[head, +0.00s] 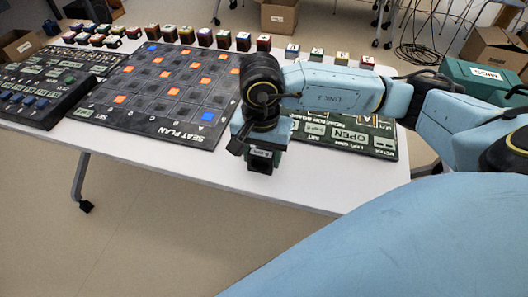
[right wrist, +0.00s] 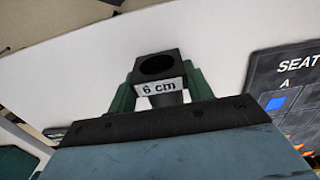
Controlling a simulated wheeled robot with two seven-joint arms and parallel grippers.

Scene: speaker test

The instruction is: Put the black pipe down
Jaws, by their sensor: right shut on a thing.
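The black pipe (right wrist: 158,66) is a short hollow tube with a white "6 cm" label. In the right wrist view its open round end faces the camera, between the green fingers of my right gripper (right wrist: 163,88). In the head view the pipe (head: 260,166) shows below my right gripper (head: 262,150), over the front part of the white table near its edge. The gripper is shut on it. I cannot tell whether the pipe touches the table. My left gripper is not in view.
The white table (head: 185,162) has a bare strip along its front. The seat plan board (head: 143,102) lies left of the gripper, and a board marked OPEN (head: 375,143) lies right, partly behind my arm. Several small blocks (head: 205,37) line the back.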

